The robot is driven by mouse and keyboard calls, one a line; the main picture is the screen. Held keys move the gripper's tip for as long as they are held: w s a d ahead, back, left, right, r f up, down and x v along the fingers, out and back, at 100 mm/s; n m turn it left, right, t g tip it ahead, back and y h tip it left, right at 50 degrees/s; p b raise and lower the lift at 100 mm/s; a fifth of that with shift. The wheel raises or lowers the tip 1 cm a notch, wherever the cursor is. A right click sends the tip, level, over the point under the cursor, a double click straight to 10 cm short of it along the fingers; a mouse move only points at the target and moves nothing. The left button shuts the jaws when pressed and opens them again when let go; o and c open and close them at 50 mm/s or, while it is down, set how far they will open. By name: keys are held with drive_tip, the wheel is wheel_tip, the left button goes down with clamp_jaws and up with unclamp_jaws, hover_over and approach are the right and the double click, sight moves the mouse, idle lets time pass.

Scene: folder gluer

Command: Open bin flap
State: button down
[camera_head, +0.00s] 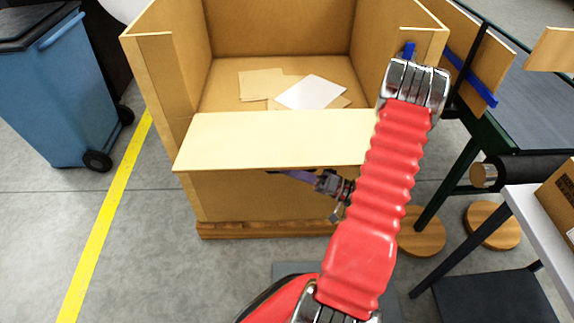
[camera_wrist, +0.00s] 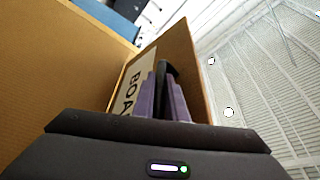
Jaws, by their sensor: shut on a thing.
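The bin is a large open-topped cardboard box (camera_head: 240,197) in the middle of the head view. Its front flap (camera_head: 275,140) is folded outward from the front opening, its near edge overhanging the front wall. My gripper (camera_head: 288,174) is under the flap's near edge, its purple fingers pointing left and its tips partly hidden by the flap. In the wrist view, my gripper's purple fingers (camera_wrist: 165,92) are close together beside a brown cardboard panel with a white label reading "BOA".
Loose sheets (camera_head: 311,92) lie inside the bin. A blue wheeled bin (camera_head: 50,90) stands left, beyond a yellow floor line (camera_head: 108,215). A conveyor (camera_head: 530,100) and a grey table (camera_head: 545,225) are close on the right. Floor at the front left is clear.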

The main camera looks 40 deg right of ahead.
drive_tip(key=shift+a+f, duration=0.15)
drive_tip(key=shift+a, duration=0.15)
drive_tip(key=c, duration=2.1)
unclamp_jaws()
drive_tip(key=shift+s, duration=0.1)
drive_tip(key=o, duration=0.3)
drive_tip(key=shift+d, duration=0.15)
drive_tip(key=shift+o, duration=0.2)
drive_tip(key=shift+d, duration=0.1)
drive_tip(key=v, duration=1.3)
drive_tip(key=shift+s+d, duration=0.2)
drive_tip(key=shift+s, duration=0.1)
drive_tip(key=shift+f, duration=0.1)
drive_tip(key=shift+s+d, duration=0.1)
drive_tip(key=shift+s, duration=0.05)
